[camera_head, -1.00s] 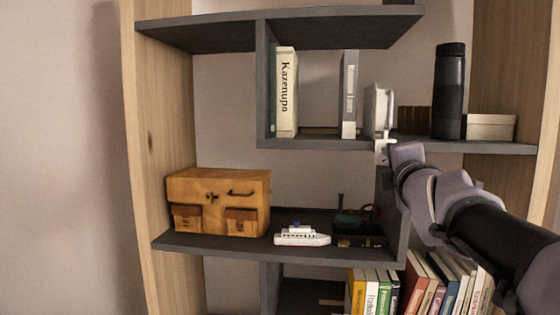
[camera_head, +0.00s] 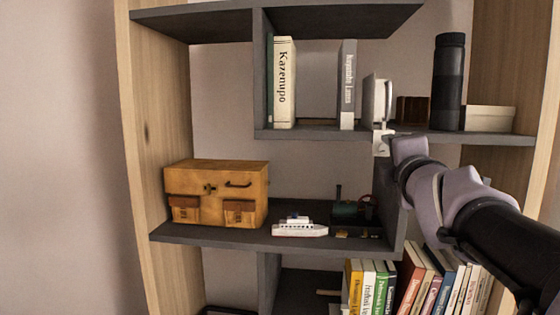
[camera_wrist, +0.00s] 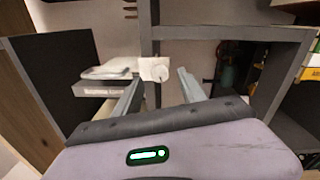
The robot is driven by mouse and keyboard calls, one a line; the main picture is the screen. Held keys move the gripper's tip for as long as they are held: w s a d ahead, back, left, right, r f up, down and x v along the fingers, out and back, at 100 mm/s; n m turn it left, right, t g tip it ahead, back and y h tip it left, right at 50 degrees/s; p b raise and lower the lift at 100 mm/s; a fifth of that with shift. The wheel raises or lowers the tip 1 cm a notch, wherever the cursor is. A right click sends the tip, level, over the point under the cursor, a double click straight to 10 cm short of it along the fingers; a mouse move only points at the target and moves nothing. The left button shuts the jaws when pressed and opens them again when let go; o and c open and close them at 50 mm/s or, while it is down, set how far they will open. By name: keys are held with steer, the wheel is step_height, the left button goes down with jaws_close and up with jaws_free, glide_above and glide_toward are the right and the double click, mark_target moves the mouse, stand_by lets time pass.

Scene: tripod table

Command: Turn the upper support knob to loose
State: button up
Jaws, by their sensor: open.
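A white piece in the head view (camera_head: 381,142), under the middle shelf's edge, looks like the same part. I cannot tell for certain whether it is the upper support knob, and no tripod is plainly in view. My gripper (camera_wrist: 158,78) is open, its two fingers apart with nothing visibly held. In the head view my wrist is close to the white piece, and my fingers are hard to make out.
The dark shelf unit (camera_head: 330,133) carries upright books (camera_head: 284,82), a black bottle (camera_head: 449,80) and a pale box (camera_head: 489,118). Below are a wooden chest (camera_head: 216,190), a toy ship (camera_head: 299,228) and a dark toy (camera_head: 352,210). Shelf panels stand close around my gripper.

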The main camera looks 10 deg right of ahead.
steer(key=r+p+v, duration=0.1)
steer(key=p+v, duration=0.4)
steer(key=v, duration=0.9)
steer(key=s+a+f+m+g+y+b, duration=0.1)
steer(key=s+a+f+m+g+b, duration=0.15)
steer(key=f+m, duration=0.6)
steer(key=s+a+f+m+g+b, duration=0.1)
steer(key=s+f+m+g+b, duration=0.2)
steer(key=f, duration=1.1)
steer(key=s+a+f+m+g+y+b, duration=0.2)
steer(key=s+a+f+m+g+y, duration=0.1)
steer(key=f, duration=0.5)
steer(key=s+a+f+m+g+y+b, duration=0.2)
steer(key=s+a+f+m, duration=0.4)
steer(key=a+f, duration=0.3)
steer(key=shift+a+m+g+y+b, duration=0.25)
steer(key=shift+m+g+y+b, duration=0.15)
steer(key=shift+m+g+b, duration=0.3)
